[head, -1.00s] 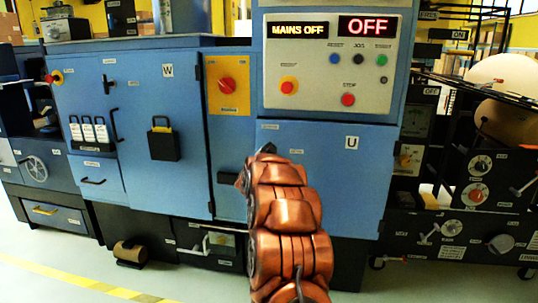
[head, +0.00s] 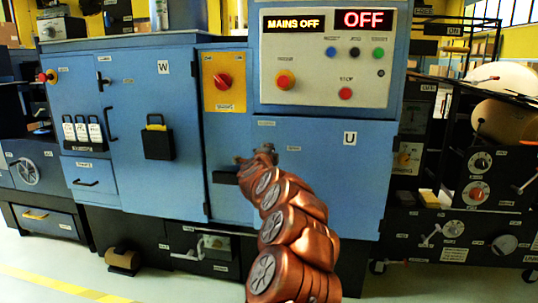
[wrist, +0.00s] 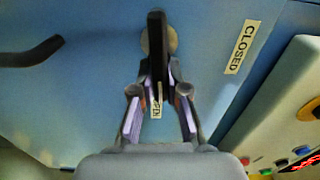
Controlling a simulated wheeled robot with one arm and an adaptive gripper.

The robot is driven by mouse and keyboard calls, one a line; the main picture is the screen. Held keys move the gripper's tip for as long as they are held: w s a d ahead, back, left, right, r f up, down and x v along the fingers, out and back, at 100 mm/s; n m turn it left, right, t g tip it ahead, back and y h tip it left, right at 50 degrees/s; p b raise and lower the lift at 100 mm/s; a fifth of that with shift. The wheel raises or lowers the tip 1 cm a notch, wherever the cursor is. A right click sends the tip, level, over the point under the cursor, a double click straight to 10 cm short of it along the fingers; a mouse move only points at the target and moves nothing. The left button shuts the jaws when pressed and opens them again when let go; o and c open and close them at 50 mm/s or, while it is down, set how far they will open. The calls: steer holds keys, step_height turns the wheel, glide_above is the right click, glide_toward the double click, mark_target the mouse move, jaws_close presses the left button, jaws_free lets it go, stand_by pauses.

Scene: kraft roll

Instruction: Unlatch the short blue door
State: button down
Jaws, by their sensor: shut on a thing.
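The short blue door (head: 335,190), marked U, sits below the control panel and looks closed. In the wrist view its blue face (wrist: 85,85) carries a black latch handle (wrist: 157,40) on a round brass-coloured plate (wrist: 173,42). My gripper (wrist: 158,78) has its fingertips on both sides of the handle, closed on it. The handle lines up with my fingers and points away from the CLOSED label (wrist: 243,47). Another small label (wrist: 156,107) shows between my fingers, partly hidden. In the head view my gripper (head: 262,157) is at the door's upper left, hiding the latch.
A black bar handle (wrist: 30,52) sticks out from the blue face in the wrist view. The control panel (head: 300,85) above reads MAINS OFF and OFF. The tall blue door (head: 160,100), marked W, stands left. Black machinery (head: 470,200) stands right.

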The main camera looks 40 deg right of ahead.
steer(key=shift+s+d+f+m, duration=0.1)
steer(key=shift+d+f+m, duration=0.05)
steer(key=shift+m, duration=0.55)
steer(key=c, duration=1.2)
jaws_free()
steer(key=shift+o, duration=0.2)
steer(key=shift+a, duration=0.2)
steer(key=v, duration=1.1)
steer(key=shift+s+a, duration=0.25)
steer(key=shift+a, duration=0.05)
